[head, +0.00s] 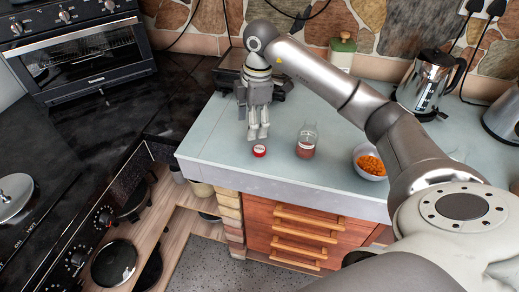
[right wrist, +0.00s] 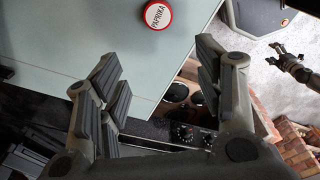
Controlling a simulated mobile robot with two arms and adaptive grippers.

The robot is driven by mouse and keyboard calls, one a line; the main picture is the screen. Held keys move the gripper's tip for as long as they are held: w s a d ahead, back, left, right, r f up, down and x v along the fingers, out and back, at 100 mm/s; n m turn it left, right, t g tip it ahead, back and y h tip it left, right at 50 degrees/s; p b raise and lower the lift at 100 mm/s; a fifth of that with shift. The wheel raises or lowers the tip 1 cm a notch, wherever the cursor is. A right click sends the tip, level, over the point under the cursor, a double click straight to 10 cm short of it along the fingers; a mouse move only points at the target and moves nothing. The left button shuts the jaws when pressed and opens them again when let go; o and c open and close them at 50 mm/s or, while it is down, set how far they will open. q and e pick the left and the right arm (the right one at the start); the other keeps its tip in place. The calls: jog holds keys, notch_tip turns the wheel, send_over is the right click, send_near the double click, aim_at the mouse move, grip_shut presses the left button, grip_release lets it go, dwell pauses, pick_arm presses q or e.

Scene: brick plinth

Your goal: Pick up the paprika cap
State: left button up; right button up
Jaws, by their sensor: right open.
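The paprika cap is a small red disc with a white top (head: 259,150). It lies on the pale worktop near its front-left edge. In the right wrist view the cap (right wrist: 158,16) shows at the top, and its label reads PAPRIKA. My right gripper (head: 258,137) points down just behind the cap, apart from it. In the right wrist view it is open and empty (right wrist: 158,75), with the cap beyond its fingers. A small gripper, likely my left one (right wrist: 283,52), shows far off over the floor; its jaw state is unclear.
An open glass jar with reddish contents (head: 306,142) stands right of the cap. A bowl of orange food (head: 370,162) and a kettle (head: 428,84) are farther right. A dark object (head: 228,77) sits behind the gripper. The worktop left of the cap is clear up to its edge.

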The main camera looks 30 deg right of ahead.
jog(key=d+m+h, duration=0.1)
jog(key=d, duration=0.2)
jog(key=p, duration=0.1)
send_over(261, 148)
jog(key=f, duration=0.4)
jog(key=shift+w+d+f, duration=0.1)
jog(key=shift+d+f, duration=0.15)
jog(key=shift+d, duration=0.05)
jog(key=f, duration=0.1)
jog(key=f+p, duration=0.1)
jog(key=f, duration=0.1)
jog(key=f+p, duration=0.1)
jog(key=f, duration=0.1)
jog(key=shift+a, duration=0.35)
jog(key=shift+f, duration=0.2)
jog(key=c, duration=0.7)
jog(key=shift+c, duration=0.2)
